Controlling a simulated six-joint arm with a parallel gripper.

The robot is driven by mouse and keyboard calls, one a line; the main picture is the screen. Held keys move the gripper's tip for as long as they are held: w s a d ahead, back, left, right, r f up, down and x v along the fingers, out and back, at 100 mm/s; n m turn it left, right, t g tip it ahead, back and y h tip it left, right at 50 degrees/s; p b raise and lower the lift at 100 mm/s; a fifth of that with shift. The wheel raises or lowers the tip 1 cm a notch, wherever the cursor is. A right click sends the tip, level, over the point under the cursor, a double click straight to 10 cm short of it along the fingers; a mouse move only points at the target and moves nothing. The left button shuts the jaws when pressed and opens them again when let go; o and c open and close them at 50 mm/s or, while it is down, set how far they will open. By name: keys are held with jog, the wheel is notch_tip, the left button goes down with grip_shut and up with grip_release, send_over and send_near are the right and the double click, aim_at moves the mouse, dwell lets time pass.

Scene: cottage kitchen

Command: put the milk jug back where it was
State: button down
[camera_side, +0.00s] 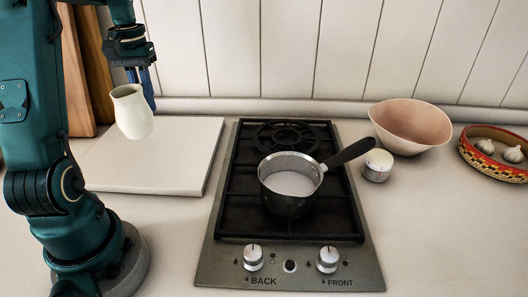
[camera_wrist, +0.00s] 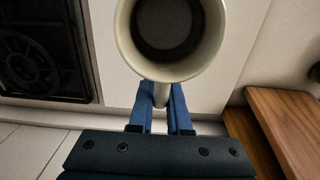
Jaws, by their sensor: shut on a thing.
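The cream milk jug (camera_side: 132,112) hangs upright or nearly so above the white board (camera_side: 185,176), left of the hob. My gripper (camera_side: 146,84) is behind it. In the wrist view my gripper (camera_wrist: 161,112) has its blue fingers shut on the handle of the jug (camera_wrist: 124,40). The jug's round mouth faces this camera and its inside looks dark and empty. The jug appears to be clear of the board; the exact gap is hard to tell.
A saucepan (camera_side: 289,202) with white liquid stands on the black hob (camera_side: 233,185), handle pointing back right. A small white-topped container (camera_side: 377,172), a pink bowl (camera_side: 411,127) and a patterned basket (camera_side: 492,172) of garlic are to the right. Wooden boards (camera_side: 88,60) lean at the back left.

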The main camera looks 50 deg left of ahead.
jog(key=w+d+f, duration=0.1)
jog(key=w, duration=0.1)
jog(key=w+d+f, duration=0.1)
jog(key=w+f, duration=0.1)
jog(key=w, duration=0.1)
jog(key=w+d+f, duration=0.1)
jog(key=w+f, duration=0.1)
jog(key=shift+w+d, duration=0.25)
jog(key=shift+d, duration=0.1)
jog(key=shift+f, duration=2)
jog(key=shift+f, duration=0.15)
jog(key=c, duration=0.9)
grip_release()
jog(key=shift+o, duration=0.2)
